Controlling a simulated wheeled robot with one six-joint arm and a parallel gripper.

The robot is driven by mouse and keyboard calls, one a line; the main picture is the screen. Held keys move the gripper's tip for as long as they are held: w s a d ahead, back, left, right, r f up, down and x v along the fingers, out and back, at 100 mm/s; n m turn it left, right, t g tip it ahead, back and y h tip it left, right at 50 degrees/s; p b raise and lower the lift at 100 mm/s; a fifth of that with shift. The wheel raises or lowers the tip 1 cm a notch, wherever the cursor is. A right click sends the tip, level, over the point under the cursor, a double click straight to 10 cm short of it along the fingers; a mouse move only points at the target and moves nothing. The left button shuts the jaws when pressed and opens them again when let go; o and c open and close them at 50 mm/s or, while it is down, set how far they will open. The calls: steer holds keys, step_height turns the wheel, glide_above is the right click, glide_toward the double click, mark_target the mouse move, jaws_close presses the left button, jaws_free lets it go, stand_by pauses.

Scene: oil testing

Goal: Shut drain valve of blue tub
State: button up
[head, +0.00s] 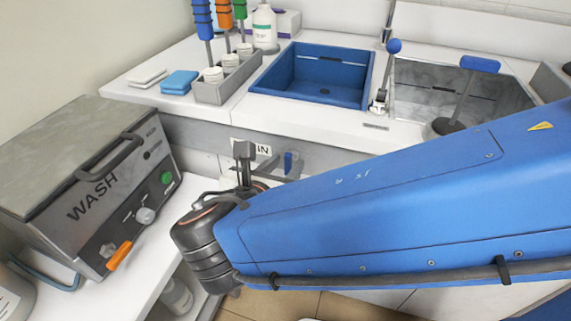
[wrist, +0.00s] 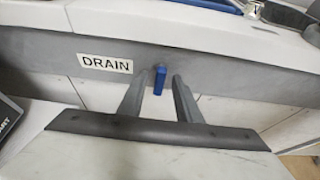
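The blue tub (head: 312,98) is a sink set into the white counter. Its drain valve has a small blue handle (wrist: 159,80) on the grey front panel, right of the DRAIN label (wrist: 106,64); it points roughly up and down. In the head view the handle (head: 289,163) is partly hidden by my gripper. My gripper (wrist: 160,78) is open and empty, its two grey fingers on either side of the handle in the wrist view, with gaps showing. I cannot tell whether the fingertips reach past the handle.
The WASH machine (head: 95,190) stands on the left bench.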

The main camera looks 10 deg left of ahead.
steer(key=shift+w+f, duration=0.15)
steer(key=shift+w, duration=0.15)
steer(key=shift+c, duration=0.3)
jaws_close()
steer(key=m+y, duration=0.1)
steer(key=m, duration=0.1)
steer(key=shift+d+m+y, duration=0.3)
steer(key=shift+y, duration=0.1)
steer(key=shift+d+f+m+t+y, duration=0.15)
steer(key=shift+m+t+y, duration=0.25)
steer(key=shift+m+y, duration=0.55)
steer(key=m, duration=0.1)
steer(key=m+t+y, duration=0.1)
steer(key=m, duration=0.3)
steer(key=shift+s+d+f+y, duration=0.1)
steer(key=shift+d+f+y, duration=0.15)
steer(key=shift+y, duration=0.1)
